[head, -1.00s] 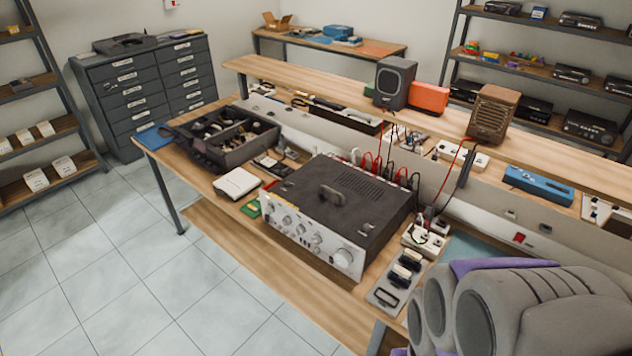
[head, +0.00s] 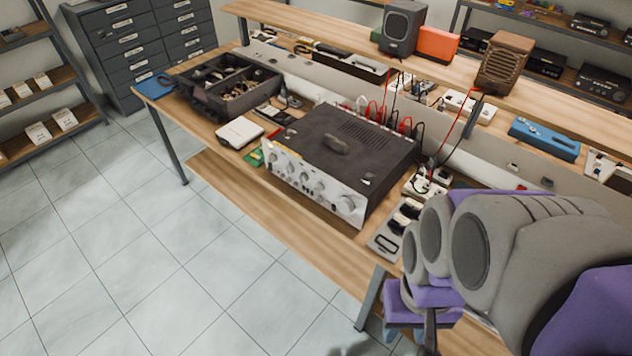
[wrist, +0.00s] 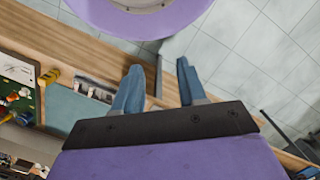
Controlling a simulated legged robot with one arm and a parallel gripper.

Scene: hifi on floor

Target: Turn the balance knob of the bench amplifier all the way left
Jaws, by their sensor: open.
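The bench amplifier (head: 375,155) is a dark box with a silver front panel, standing on the workbench in the head view. Its front panel carries a row of several small knobs (head: 304,180) and a larger knob (head: 346,206) at the right end. The labels are too small to read, so I cannot tell which knob is the balance knob. My gripper (wrist: 158,84) shows in the wrist view with two blue fingers apart and nothing between them. It is away from the amplifier, which I cannot make out in the wrist view.
A dark divided tray (head: 224,84) and a white box (head: 240,132) stand left of the amplifier. A plate with black parts (head: 388,240) lies to its right. Cables run behind it. The tiled floor (head: 160,250) in front of the bench is clear.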

